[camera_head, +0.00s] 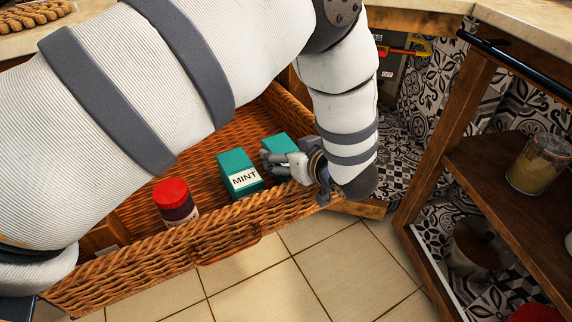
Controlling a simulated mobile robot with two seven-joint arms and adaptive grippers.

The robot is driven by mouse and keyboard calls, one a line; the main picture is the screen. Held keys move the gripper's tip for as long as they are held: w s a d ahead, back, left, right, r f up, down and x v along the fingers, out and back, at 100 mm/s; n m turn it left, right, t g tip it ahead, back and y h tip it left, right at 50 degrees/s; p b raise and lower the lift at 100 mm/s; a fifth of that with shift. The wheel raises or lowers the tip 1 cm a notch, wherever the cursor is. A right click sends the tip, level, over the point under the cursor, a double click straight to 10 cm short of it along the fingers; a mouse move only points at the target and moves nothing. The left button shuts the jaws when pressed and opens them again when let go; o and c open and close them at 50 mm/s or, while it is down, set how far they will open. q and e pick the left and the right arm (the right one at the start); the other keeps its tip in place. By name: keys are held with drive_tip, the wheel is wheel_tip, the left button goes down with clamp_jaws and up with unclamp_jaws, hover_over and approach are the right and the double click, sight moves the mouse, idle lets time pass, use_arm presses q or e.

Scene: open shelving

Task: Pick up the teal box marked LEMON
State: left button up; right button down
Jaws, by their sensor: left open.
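A teal box marked MINT (236,163) stands in the wicker basket (232,228). A second teal box (279,143) stands to its right. Its front is mostly covered by my left gripper (267,161), so I cannot read its label. My left gripper is open, at the front of this second box, with its fingers pointing left towards the MINT box. I cannot tell whether the fingers touch the box. No label reading LEMON shows. My right gripper is not in view.
A jar with a red lid (174,199) stands in the basket, left of the MINT box. The basket's woven front rim is close to my gripper. Wooden open shelving with a glass jar (539,163) stands at the right. Tiled floor lies below.

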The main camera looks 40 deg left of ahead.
use_arm(q)
drive_tip(key=shift+w+a+f, duration=0.1)
drive_tip(key=shift+a+f, duration=0.05)
drive_tip(key=shift+a, duration=0.05)
drive_tip(key=c, duration=1.2)
drive_tip(key=shift+r, duration=0.2)
drive_tip(key=shift+c, duration=0.2)
